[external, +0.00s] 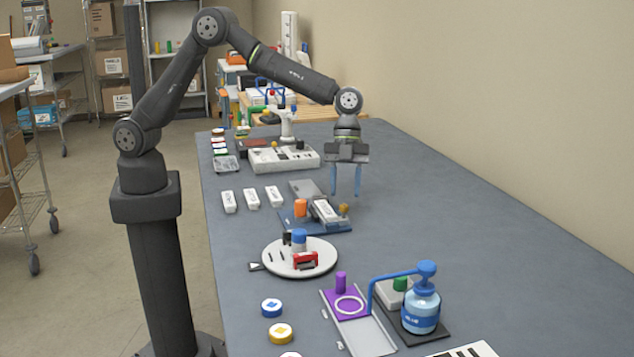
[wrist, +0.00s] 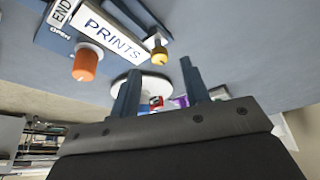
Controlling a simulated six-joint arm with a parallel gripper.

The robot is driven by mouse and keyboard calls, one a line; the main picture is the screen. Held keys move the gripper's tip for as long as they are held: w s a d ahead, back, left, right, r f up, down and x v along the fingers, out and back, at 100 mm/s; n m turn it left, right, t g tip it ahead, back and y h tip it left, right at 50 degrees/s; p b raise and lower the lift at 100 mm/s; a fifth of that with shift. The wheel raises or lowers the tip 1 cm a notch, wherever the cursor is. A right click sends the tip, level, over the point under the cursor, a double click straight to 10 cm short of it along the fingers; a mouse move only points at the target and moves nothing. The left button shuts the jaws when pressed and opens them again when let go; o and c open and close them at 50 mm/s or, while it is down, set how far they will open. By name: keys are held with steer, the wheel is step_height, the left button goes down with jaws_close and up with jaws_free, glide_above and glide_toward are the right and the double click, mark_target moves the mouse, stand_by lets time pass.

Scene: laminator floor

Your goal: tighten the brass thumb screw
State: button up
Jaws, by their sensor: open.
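The brass thumb screw (external: 343,209) is a small yellow-brown knob at the right end of a blue fixture (external: 328,229). It also shows in the wrist view (wrist: 159,54), upper centre, beyond the fingertips. A white block marked PRINTS (wrist: 111,32) sits on the fixture beside the screw. An orange knob (external: 300,207) stands at the fixture's left end, near an OPEN label visible in the wrist view. My gripper (external: 346,193) is open and empty, its two blue fingers pointing down above and slightly behind the screw, apart from it.
A round white plate (external: 284,262) with several parts stands in front of the fixture. Several white blocks (external: 252,198) lie to its left. Nearer are a purple-ended tray (external: 347,304) and a blue pump bottle (external: 421,309). The table's right side is clear.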

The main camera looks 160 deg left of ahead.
mark_target(344, 205)
steer(key=v, duration=1.4)
steer(key=shift+s+r, duration=0.2)
steer(key=x, duration=1.7)
steer(key=shift+w+f, duration=0.15)
steer(key=shift+w, duration=0.05)
steer(key=shift+w+f, duration=0.1)
steer(key=shift+f, duration=0.1)
steer(key=shift+d+r+n+y, duration=0.1)
steer(key=shift+n+y, duration=0.1)
steer(key=shift+n, duration=0.3)
steer(key=shift+d+r+n+y, duration=0.1)
steer(key=shift+r+n+y, duration=0.1)
steer(key=shift+n, duration=0.3)
steer(key=n+y, duration=0.1)
steer(key=n, duration=0.2)
steer(key=n+y, duration=0.1)
steer(key=n, duration=0.1)
steer(key=shift+d+f+n, duration=0.1)
steer(key=shift+d+n, duration=0.05)
steer(key=shift+n, duration=0.25)
steer(key=shift+d+n+g+y, duration=0.15)
steer(key=shift+n+y, duration=0.35)
steer(key=shift+n, duration=0.75)
steer(key=shift+d+n+g+y, duration=0.15)
steer(key=shift+n+y, duration=0.35)
steer(key=shift+n, duration=0.75)
steer(key=shift+w+n+g+y, duration=0.15)
steer(key=shift+n+g+y, duration=0.35)
steer(key=shift+n, duration=1.4)
